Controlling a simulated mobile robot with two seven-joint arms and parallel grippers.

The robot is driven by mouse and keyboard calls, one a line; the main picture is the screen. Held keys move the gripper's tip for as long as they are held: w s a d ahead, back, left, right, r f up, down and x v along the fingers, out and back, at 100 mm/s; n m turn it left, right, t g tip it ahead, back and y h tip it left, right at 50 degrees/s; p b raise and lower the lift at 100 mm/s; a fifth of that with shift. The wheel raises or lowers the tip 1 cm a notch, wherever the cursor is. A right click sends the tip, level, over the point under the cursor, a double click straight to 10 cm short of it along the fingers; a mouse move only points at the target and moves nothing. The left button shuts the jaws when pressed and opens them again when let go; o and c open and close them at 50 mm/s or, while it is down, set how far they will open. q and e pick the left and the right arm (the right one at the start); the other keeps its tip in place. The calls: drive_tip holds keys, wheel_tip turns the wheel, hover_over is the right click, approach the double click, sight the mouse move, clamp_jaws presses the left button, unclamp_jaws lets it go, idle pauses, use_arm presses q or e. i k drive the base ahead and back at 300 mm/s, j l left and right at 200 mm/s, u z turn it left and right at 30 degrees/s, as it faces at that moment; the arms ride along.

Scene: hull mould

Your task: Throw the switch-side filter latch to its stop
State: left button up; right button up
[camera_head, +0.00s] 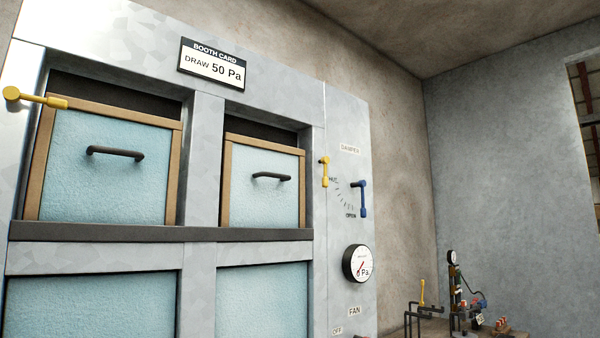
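The switch-side filter latch (324,171) is a small yellow lever on the grey housing. It stands right of the right filter, on the side of the damper and fan panel. It is upright and lies clear of that filter's wooden frame. The right filter (262,203) is a pale blue pad with a black handle, set in its opening with a dark gap above. The other yellow latch (38,99) lies nearly level across the upper left corner of the left filter (105,185). Neither of my grippers is in view.
A blue damper lever (362,199) with a printed scale sits just right of the latch. A round pressure gauge (357,264) and a FAN label (354,311) are below. A booth card (212,64) hangs above. Pipework with a gauge (451,257) stands at lower right.

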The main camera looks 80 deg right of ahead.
sight(325, 160)
drive_tip(key=z, duration=2.75)
drive_tip(key=u, duration=0.5)
drive_tip(key=i+l+u, duration=0.1)
drive_tip(key=l+u, duration=0.55)
drive_tip(key=l, duration=0.25)
drive_tip(key=l+u, duration=0.2)
drive_tip(key=l, duration=0.75)
drive_tip(key=l+u, duration=0.15)
drive_tip(key=l, duration=0.75)
drive_tip(key=k, duration=0.05)
